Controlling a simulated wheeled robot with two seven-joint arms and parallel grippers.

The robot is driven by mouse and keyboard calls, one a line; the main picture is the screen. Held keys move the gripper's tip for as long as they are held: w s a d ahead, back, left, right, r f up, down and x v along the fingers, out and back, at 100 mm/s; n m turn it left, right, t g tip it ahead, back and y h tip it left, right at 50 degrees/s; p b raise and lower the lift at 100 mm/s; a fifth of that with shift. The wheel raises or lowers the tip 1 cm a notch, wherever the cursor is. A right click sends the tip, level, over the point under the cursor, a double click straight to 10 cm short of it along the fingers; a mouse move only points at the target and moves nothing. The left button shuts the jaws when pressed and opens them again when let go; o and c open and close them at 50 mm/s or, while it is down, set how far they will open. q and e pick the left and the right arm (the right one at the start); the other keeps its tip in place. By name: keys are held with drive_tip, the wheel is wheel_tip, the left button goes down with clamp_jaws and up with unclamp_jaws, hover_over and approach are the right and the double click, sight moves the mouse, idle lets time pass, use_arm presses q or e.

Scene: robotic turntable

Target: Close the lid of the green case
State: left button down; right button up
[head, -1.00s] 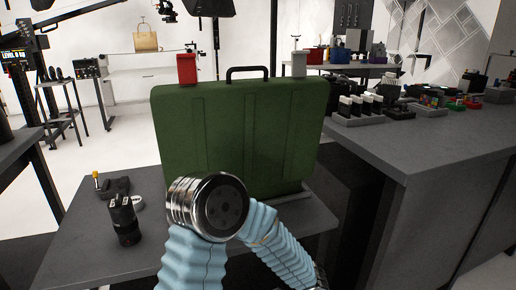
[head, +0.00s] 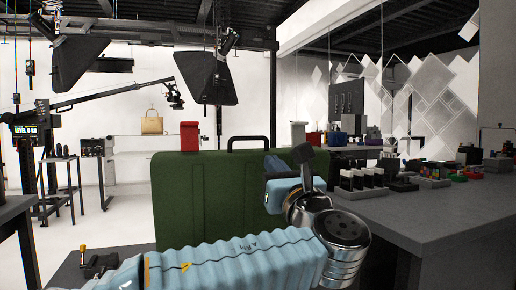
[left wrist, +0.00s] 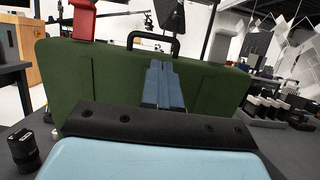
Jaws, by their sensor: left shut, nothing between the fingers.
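The green case's lid (head: 205,200) stands upright in the head view, its broad face toward me. A black handle (head: 249,139), a red latch (head: 189,136) and a pale latch (head: 298,132) are on its top edge. The lid also fills much of the left wrist view (left wrist: 95,80). My left gripper (head: 272,160) is in front of the lid's upper right part, partly hidden by my wrist. In the left wrist view its shut, empty fingers (left wrist: 160,68) point up below the handle. Contact with the lid cannot be told. The case's base is hidden. My right gripper is not in view.
A dark counter (head: 430,215) with small items stands to the right. A black lens (left wrist: 22,150) stands on the table at left in the left wrist view. A tan bag (head: 152,122) and studio lights are farther back.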

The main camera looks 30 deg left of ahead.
sight(254, 139)
use_arm(q)
drive_tip(key=p+x, duration=0.1)
drive_tip(key=x, duration=0.9)
drive_tip(key=shift+w+a+r, duration=0.1)
drive_tip(key=shift+w+a, duration=0.05)
drive_tip(key=shift+w, duration=0.05)
